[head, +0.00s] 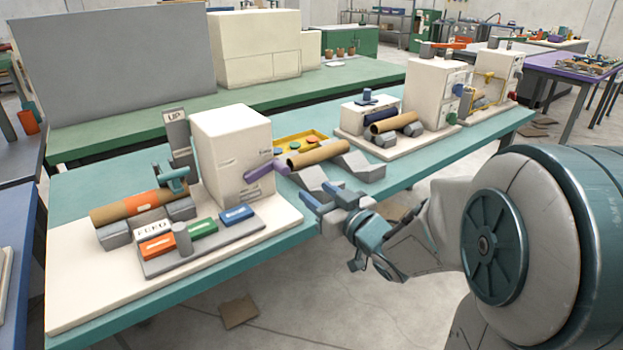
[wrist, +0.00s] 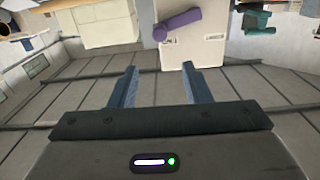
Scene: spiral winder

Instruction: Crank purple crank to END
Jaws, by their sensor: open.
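The purple crank (head: 262,169) sticks out from the lower right of the white winder box (head: 230,150). In the wrist view, the crank (wrist: 178,24) lies slanted across the box face, its far end up to the right. Small dark markings show on that face, too small to read, so I cannot tell which is END. My gripper (head: 326,200) is open and empty, in front of the bench edge and to the right of the crank. In the wrist view its fingers (wrist: 160,68) point toward the box, with a clear gap below the crank.
A brown tube (head: 318,153) on grey wedge supports stands right of the crank. The floor in front of the bench is mostly clear.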

